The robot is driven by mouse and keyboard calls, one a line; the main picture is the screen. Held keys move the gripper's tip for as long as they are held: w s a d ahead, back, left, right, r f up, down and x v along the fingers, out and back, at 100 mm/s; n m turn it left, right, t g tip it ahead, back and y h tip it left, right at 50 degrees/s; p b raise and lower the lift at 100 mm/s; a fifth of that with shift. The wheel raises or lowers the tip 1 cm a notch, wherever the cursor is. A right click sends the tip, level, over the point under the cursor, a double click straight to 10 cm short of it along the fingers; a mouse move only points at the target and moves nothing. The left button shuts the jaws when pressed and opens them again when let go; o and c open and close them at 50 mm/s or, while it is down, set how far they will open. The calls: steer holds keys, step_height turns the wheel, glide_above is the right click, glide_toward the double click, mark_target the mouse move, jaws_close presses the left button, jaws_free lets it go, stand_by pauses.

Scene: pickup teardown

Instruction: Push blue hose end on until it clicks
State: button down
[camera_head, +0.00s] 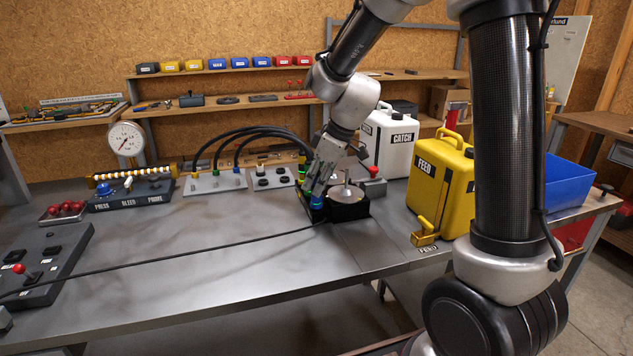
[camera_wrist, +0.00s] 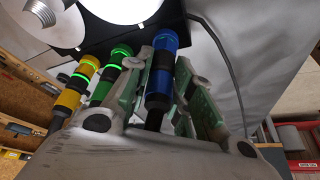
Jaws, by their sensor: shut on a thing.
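My gripper (camera_head: 319,183) points down at the black block with a pale round top (camera_head: 350,208), at the middle back of the bench. In the wrist view my gripper (camera_wrist: 165,72) is shut on the blue hose end (camera_wrist: 162,84), its green-padded fingers on either side. The blue end also shows below the fingers in the head view (camera_head: 316,201). The green hose end (camera_wrist: 111,73) and yellow hose end (camera_wrist: 76,84) stand beside it, each with a glowing green ring. I see no glowing ring on the blue end. Whether it is fully seated cannot be told.
A panel with coloured ports (camera_head: 215,182) and arching black hoses (camera_head: 250,132) are left of my gripper. A yellow FEED can (camera_head: 443,185), white CATCH can (camera_head: 392,145) and blue bin (camera_head: 568,185) stand right. A thin black cable crosses the otherwise clear bench front (camera_head: 230,255).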

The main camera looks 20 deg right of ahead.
stand_by(0.4)
steer(key=c, duration=1.2)
jaws_free()
steer(key=shift+o, duration=0.2)
steer(key=v, duration=1.2)
steer(key=s+d+m+h, duration=0.2)
steer(key=s+d+m, duration=0.3)
steer(key=s, duration=0.6)
steer(key=s+d+m+t+h, duration=0.1)
steer(key=s+d+m, duration=0.4)
steer(key=s, duration=0.7)
steer(key=shift+s+d+m+t+h, duration=0.3)
steer(key=shift+s+d+m+h, duration=0.1)
steer(key=shift+d, duration=0.1)
